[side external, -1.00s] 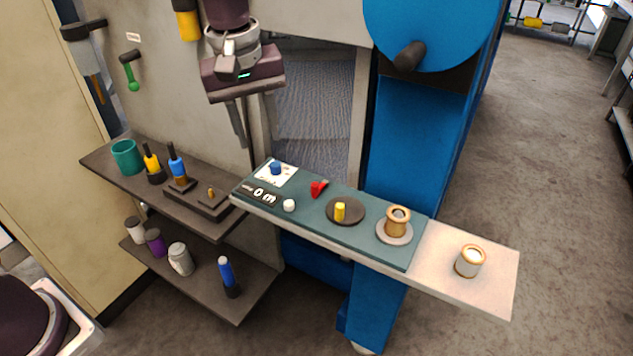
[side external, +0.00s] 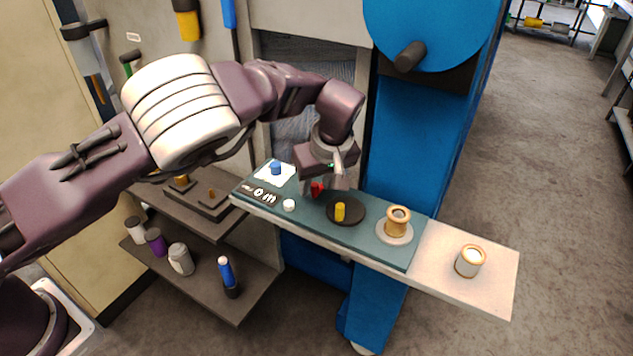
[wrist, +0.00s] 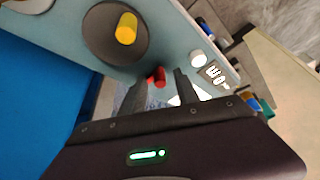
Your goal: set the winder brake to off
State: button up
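A red lever or knob (side external: 316,189) stands on the teal panel (side external: 365,246), behind and left of a dark round disc (side external: 336,217) with a yellow peg (side external: 340,211). Which control is the winder brake, I cannot read from the labels. My gripper (side external: 322,183) is low over the panel at the red lever. In the wrist view the fingers (wrist: 159,78) are apart, with the red lever (wrist: 156,76) between their tips. The left finger looks close to it; contact cannot be told.
A white button (side external: 289,205), a dark label plate and a blue knob (side external: 276,168) on a white card are at the panel's left. A tan spool (side external: 397,221) stands right of the disc. A white and tan cup (side external: 469,261) stands on the pale shelf end.

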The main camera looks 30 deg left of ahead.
grip_shut()
jog(key=shift+a+m, duration=0.1)
jog(key=shift+m, duration=0.2)
jog(key=a+m+h, duration=0.1)
jog(key=m, duration=0.1)
jog(key=shift+a+m+t, duration=0.1)
jog(key=shift+m+t, duration=0.3)
jog(key=m, duration=0.1)
jog(key=a+m+h, duration=0.1)
jog(key=shift+w+a+m+t, duration=0.1)
jog(key=shift+w+m+t, duration=0.15)
jog(key=shift+m+t, duration=0.05)
jog(key=m, duration=0.1)
jog(key=a+m+h, duration=0.1)
jog(key=m, duration=0.1)
jog(key=shift+w, duration=0.35)
jog(key=shift+w+a+m+h, duration=0.2)
jog(key=shift+m+h, duration=0.1)
jog(key=shift+m, duration=0.45)
jog(key=shift+w+a+m+h, duration=0.2)
jog(key=shift+m+h, duration=0.1)
jog(key=shift+m, duration=0.45)
